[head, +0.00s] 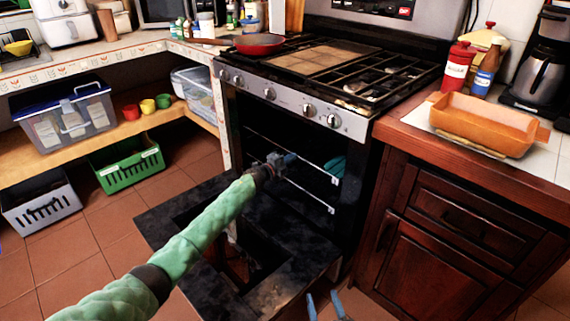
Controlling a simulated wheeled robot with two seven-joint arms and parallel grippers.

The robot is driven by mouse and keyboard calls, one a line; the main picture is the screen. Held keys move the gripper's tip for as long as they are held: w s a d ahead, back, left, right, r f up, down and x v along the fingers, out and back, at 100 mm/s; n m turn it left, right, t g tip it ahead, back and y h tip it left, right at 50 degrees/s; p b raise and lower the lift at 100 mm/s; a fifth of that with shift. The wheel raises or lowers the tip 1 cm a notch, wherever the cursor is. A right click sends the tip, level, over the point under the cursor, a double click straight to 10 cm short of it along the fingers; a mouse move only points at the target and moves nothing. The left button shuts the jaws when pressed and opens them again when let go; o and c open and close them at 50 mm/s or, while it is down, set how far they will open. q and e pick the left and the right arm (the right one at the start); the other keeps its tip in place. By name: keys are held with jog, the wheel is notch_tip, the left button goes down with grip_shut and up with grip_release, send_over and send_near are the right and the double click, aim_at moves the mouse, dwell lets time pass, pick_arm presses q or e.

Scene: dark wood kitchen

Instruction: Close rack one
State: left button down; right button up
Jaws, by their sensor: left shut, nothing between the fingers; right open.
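The black oven (240,120) has its door (160,222) folded down and open. Inside, an upper rack (318,173) and a lower rack (315,201) show as thin metal bars with pale ends at the right. I cannot tell which one is rack one, or how far either is pulled out. My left gripper (290,159) is shut and empty at the oven opening, beside the upper rack; whether it touches the rack is unclear. It hides part of the racks. My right gripper (326,306) is open and empty at the bottom edge, in front of the oven door.
A teal item (335,165) is inside the oven at the right. A red pan (259,44) sits on the stove top. Dark wood cabinets (440,225) stand close on the right. Open tiled floor (100,240) lies to the left of the door.

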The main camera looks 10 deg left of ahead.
pick_arm(q)
jog(key=shift+w+d+r, duration=0.1)
jog(key=shift+w+r, duration=0.2)
pick_arm(e)
notch_tip(320, 180, up, 3)
jog(key=shift+r+t, duration=0.2)
jog(key=shift+t, duration=0.3)
